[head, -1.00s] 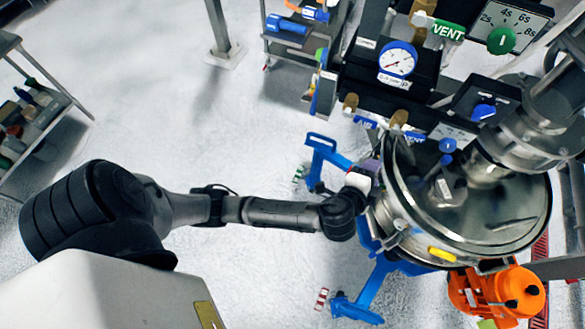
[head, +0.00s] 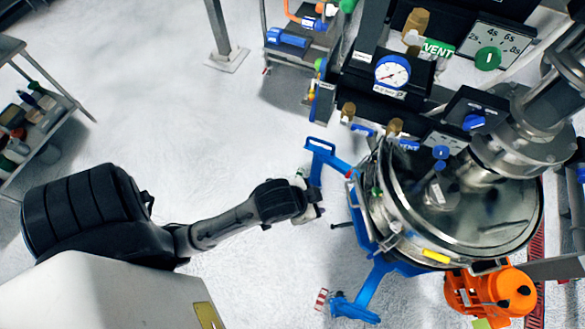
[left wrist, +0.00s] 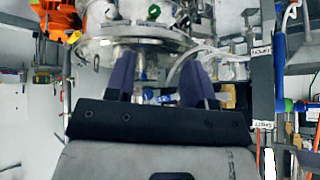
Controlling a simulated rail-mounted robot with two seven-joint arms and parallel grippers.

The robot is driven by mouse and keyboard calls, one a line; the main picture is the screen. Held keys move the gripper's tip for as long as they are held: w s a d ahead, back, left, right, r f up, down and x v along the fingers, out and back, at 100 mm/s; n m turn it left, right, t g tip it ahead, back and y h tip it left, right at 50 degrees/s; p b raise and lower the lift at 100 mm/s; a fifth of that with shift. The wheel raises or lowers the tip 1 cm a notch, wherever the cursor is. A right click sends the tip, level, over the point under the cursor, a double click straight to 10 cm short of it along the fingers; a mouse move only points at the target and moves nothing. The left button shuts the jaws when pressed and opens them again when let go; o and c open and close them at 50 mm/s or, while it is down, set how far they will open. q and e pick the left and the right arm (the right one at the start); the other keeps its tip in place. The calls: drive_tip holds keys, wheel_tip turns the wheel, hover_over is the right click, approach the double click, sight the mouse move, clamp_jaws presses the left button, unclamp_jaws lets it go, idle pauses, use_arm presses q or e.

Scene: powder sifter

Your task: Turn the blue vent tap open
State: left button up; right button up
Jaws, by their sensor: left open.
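A blue piece lettered VENT (head: 408,145) shows in the head view beside a brass fitting (head: 394,127), just behind the steel vessel's rim; I take it for the blue vent tap. Its turned position is too small to tell. My left gripper (head: 316,205) is open and empty, left of the vessel and apart from the tap. In the left wrist view the fingers (left wrist: 158,85) are spread, with a small blue part (left wrist: 160,98) beyond and between them. A brass fitting (left wrist: 228,93) is right of the fingers. My right gripper is not in view.
The round steel vessel (head: 425,235) stands on a blue wheeled frame (head: 375,285). An orange unit (head: 490,293) is at its front.

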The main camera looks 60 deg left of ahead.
sight(402, 143)
use_arm(q)
drive_tip(key=shift+n+g, duration=0.5)
drive_tip(key=shift+g, duration=0.1)
drive_tip(key=shift+s+a+f+p, duration=0.2)
drive_tip(key=shift+s+a+f, duration=0.05)
drive_tip(key=shift+s, duration=0.55)
drive_tip(key=shift+s+a+f+p, duration=0.15)
drive_tip(key=shift+s+a+f, duration=0.15)
drive_tip(key=shift+s, duration=0.55)
drive_tip(key=shift+s+a+f+p, duration=0.2)
drive_tip(key=shift+s+f, duration=0.05)
drive_tip(key=shift+s, duration=0.55)
drive_tip(key=shift+c, duration=0.3)
